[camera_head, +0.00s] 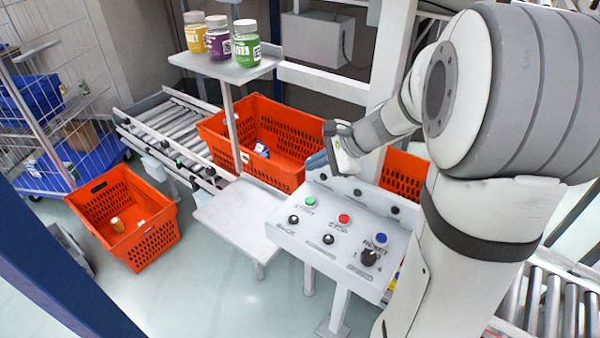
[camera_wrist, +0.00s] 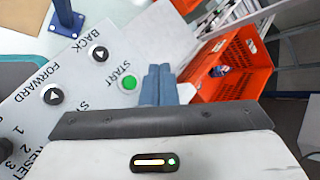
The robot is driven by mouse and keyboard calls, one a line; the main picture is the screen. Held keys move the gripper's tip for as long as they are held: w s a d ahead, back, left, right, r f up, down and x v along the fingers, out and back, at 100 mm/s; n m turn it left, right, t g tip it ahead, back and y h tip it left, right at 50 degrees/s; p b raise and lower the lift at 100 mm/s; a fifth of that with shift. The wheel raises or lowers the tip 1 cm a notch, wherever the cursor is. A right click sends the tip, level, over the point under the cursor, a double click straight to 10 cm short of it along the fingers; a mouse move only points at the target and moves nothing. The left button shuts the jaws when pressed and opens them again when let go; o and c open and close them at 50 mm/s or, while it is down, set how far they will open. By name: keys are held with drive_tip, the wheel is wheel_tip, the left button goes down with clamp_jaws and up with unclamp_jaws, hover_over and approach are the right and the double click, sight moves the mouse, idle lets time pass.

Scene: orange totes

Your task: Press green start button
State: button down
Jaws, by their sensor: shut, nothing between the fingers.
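The green start button (camera_head: 310,201) is on the grey sloped control panel (camera_head: 291,227), near its upper left corner. In the wrist view the green button (camera_wrist: 130,83) lies beside the "START" label, just left of the fingertips. My gripper (camera_head: 318,160) is above the upper edge of the panel, apart from the green button. Its blue fingers (camera_wrist: 159,72) are together and hold nothing. The button is fully visible in both views.
Orange totes (camera_head: 215,128) stand behind the panel on a roller conveyor. A shelf (camera_head: 222,66) with three jars is at the upper left.

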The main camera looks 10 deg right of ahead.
sight(315, 201)
drive_tip(key=shift+w+d+r, duration=0.1)
drive_tip(key=shift+w, duration=0.1)
wheel_tip(315, 201, down, 9)
drive_tip(key=b, duration=0.7)
idle(2.0)
drive_tip(key=shift+f+b, duration=0.35)
drive_tip(key=shift+b, duration=0.15)
